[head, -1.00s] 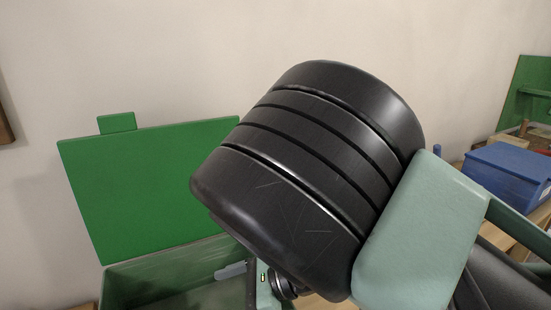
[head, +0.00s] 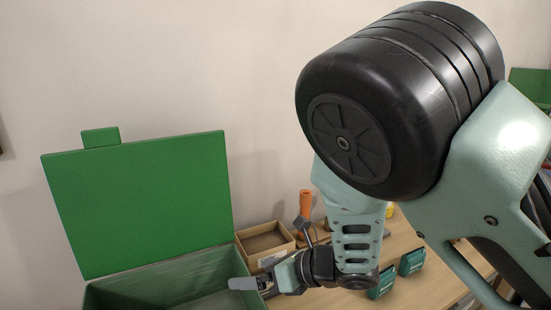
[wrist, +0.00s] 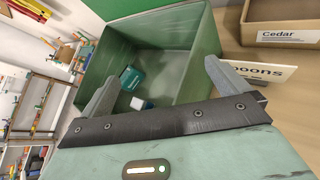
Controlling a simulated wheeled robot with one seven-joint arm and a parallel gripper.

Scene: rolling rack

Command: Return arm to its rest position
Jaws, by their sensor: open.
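My gripper (head: 256,283) shows low in the head view, at the right rim of a green box with its lid up. In the wrist view my gripper (wrist: 160,85) has its two grey fingers wide apart with nothing between them. Beyond the fingers is the open green box (wrist: 185,35), with a teal packet (wrist: 131,78) and a small white and blue item (wrist: 140,103) inside. My arm fills the right part of the head view.
The green lid (head: 140,205) stands up behind the box. A cardboard tray (head: 265,243), an orange-handled item (head: 306,212) and teal packets (head: 412,262) are on the wooden table (head: 440,280). The wrist view shows a tray labelled Cedar (wrist: 285,35) and a sign (wrist: 262,72).

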